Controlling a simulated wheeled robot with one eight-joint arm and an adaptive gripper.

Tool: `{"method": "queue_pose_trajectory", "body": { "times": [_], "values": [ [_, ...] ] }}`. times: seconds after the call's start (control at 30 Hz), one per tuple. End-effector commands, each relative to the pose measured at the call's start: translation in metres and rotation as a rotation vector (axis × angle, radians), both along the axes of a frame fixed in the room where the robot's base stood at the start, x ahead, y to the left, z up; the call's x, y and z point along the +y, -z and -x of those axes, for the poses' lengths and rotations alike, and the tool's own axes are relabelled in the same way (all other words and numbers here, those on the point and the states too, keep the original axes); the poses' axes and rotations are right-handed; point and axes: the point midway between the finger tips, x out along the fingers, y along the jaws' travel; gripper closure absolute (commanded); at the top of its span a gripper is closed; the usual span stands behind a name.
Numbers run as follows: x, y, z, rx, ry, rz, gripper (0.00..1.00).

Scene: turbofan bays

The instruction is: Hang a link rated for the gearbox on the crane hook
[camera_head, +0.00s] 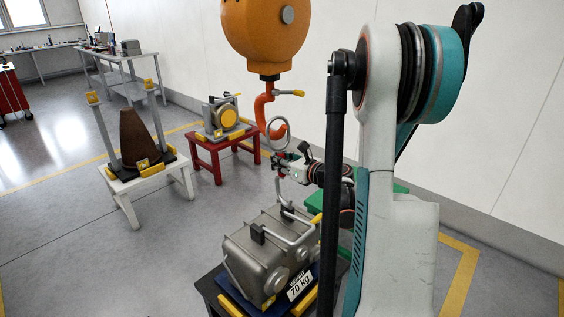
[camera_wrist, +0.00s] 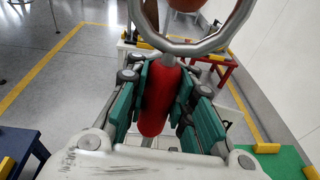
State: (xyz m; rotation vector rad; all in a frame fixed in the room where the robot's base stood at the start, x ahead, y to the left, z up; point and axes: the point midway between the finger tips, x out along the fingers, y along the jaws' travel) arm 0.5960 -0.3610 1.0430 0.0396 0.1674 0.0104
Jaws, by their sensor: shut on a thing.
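My gripper (camera_head: 284,167) is shut on a link with a red body (camera_wrist: 157,100) and a steel ring (camera_wrist: 178,48) at its top. It holds the link roughly upright. In the head view the link's upper ring overlaps the tip of the orange crane hook (camera_head: 262,108); I cannot tell whether the hook passes through it. The hook hangs under the orange crane block (camera_head: 262,35). Below my gripper is the grey gearbox (camera_head: 260,255), with a lifting bar and a label reading 70 kg. The link's lower ring (camera_head: 277,188) hangs just above the gearbox.
A red stand (camera_head: 213,152) holds a unit with a yellow disc. A white stand (camera_head: 148,183) holds a brown cone between two posts. A workbench (camera_head: 115,56) is at the back left. Floor between the stands is clear. A wall runs along the right.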

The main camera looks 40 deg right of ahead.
Motion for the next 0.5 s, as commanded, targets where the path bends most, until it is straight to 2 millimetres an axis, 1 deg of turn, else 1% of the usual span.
{"method": "queue_pose_trajectory", "body": {
  "times": [0.1, 0.5],
  "values": [
    [0.000, 0.007, -0.002, -0.001, -0.001, -0.001, 1.00],
    [0.001, 0.026, -0.010, -0.001, 0.000, -0.001, 1.00]
  ]
}}
